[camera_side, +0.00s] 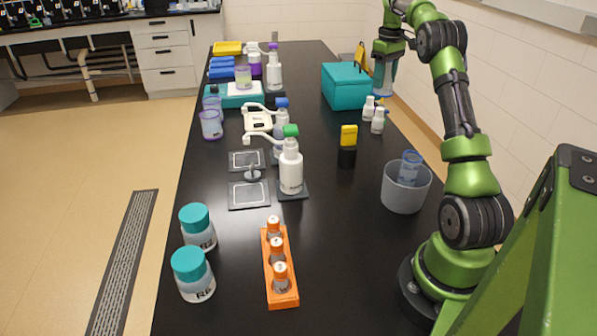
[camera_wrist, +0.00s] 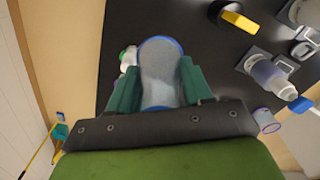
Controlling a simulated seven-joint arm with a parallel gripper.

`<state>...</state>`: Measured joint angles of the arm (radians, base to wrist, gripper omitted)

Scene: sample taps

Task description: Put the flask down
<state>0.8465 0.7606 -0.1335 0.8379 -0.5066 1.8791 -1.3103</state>
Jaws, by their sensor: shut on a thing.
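The flask, a clear vessel with a blue rim, is in my gripper. It shows in the side view (camera_side: 383,80) at the far right of the bench and in the wrist view (camera_wrist: 160,72) between the teal fingers. My gripper (camera_side: 386,56) is shut on its sides, and the fingers also show in the wrist view (camera_wrist: 158,88). The flask looks close to upright, just right of the teal box. I cannot tell whether its base touches anything, and part of it is hidden by the fingers.
The teal box (camera_side: 345,88) stands left of the flask. Small white bottles (camera_side: 377,122) stand just in front of it. A yellow-and-black object (camera_side: 348,145) and a translucent bin (camera_side: 404,198) holding a blue-rimmed vessel are nearer. Bare black bench (camera_side: 345,225) lies left of the bin.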

